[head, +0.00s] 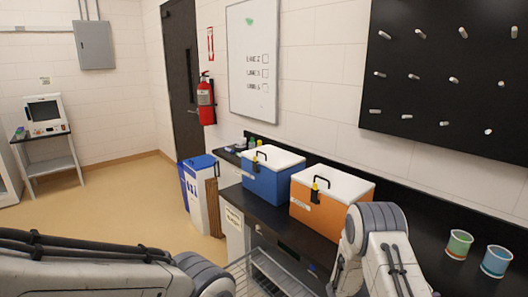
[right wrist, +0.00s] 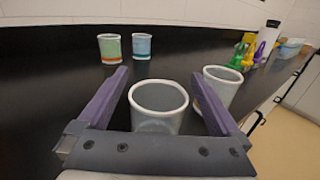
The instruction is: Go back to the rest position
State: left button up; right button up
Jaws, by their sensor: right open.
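My right gripper (right wrist: 163,78) is open, its two purple fingers spread over the black counter (right wrist: 65,85) in the right wrist view. A grey-white cup (right wrist: 158,122) shows between the fingers, with no finger visibly closed on it. A second pale cup (right wrist: 224,82) stands beside the right finger and is partly hidden by it. In the head view my right arm (head: 378,245) is at the lower right, and its fingers are not clearly seen. My left arm (head: 90,268) enters at the lower left; its gripper is out of view.
A green-banded cup (head: 459,244) and a blue cup (head: 496,262) stand on the counter at the right. A blue cooler (head: 270,180) and an orange cooler (head: 318,219) stand by the wall. A wire rack (head: 275,272) is below the counter edge. Open floor (head: 120,210) lies left.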

dwell(0.3)
